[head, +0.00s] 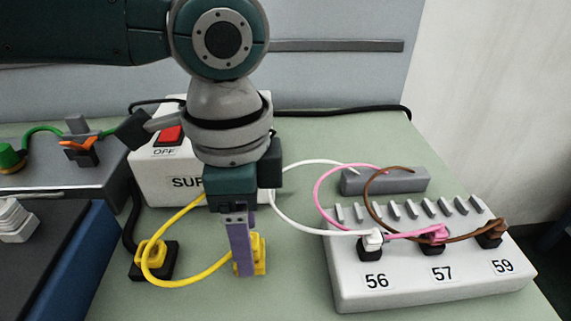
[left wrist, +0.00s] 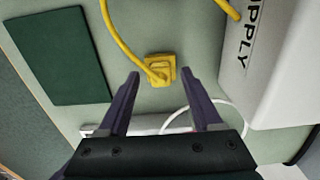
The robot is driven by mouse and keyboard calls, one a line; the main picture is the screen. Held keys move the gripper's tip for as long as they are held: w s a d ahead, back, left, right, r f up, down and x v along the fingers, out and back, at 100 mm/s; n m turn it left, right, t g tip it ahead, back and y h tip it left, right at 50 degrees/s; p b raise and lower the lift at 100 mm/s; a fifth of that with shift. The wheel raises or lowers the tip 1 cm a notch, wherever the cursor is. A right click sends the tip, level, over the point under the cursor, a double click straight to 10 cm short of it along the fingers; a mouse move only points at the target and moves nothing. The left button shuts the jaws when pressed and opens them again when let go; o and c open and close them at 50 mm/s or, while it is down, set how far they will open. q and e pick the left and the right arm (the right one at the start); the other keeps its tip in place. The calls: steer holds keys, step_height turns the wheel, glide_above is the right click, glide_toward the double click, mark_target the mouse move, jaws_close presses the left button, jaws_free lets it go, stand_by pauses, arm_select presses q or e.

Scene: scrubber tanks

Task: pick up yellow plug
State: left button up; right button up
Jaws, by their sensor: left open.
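A yellow plug (head: 260,255) with a yellow cable (head: 185,284) lies on the pale green bench, partly hidden behind my left gripper (head: 243,272). In the left wrist view the yellow plug (left wrist: 160,70) lies ahead of and between the two purple fingers of my left gripper (left wrist: 162,82). That gripper is open and empty, pointing down, with a finger on either side of the plug's line. Whether a finger touches the plug I cannot tell. The cable's other end has a yellow connector (head: 150,253) on a black socket (head: 167,268). My right gripper is not in view.
A white supply box (head: 160,190) with a red OFF switch (head: 170,135) stands behind the gripper. To the right is a white socket strip (head: 405,293) marked 56, 57 and 59, with white, pink and brown plugs. A blue-sided tray (head: 90,265) stands at left.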

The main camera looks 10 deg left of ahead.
arm_select(q)
steer(key=shift+f, duration=0.1)
steer(key=shift+c, duration=0.2)
jaws_close()
stand_by(0.4)
